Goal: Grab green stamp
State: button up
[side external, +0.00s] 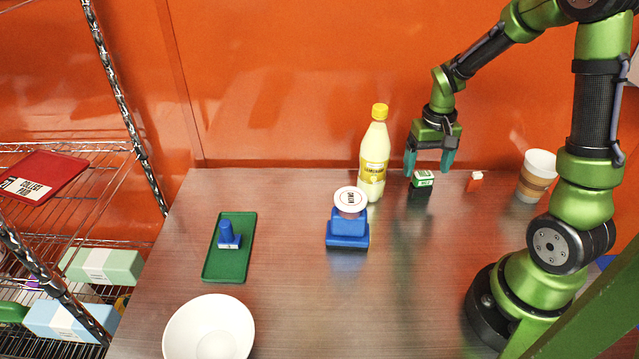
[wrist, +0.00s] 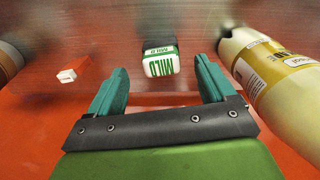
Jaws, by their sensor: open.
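The green stamp (side external: 422,178) is a small block with a green-and-white top and a dark lower part. It stands on the table at the back, right of the lemonade bottle. In the wrist view the stamp (wrist: 160,61) shows the word MILD, ahead of and between the fingertips. My gripper (side external: 429,172) is open, with its teal fingers just above and around the stamp's position. In the wrist view my gripper (wrist: 160,82) has nothing between its fingers. I cannot tell whether a finger touches the stamp.
The lemonade bottle (side external: 374,155) stands close left of my gripper. A small red-and-white block (side external: 475,181) and stacked cups (side external: 536,176) are to the right. The front middle is clear.

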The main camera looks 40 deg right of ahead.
aim_at(424, 174)
notch_tip(424, 174, down, 5)
jog(key=shift+w+f, duration=0.1)
jog(key=shift+f, duration=0.05)
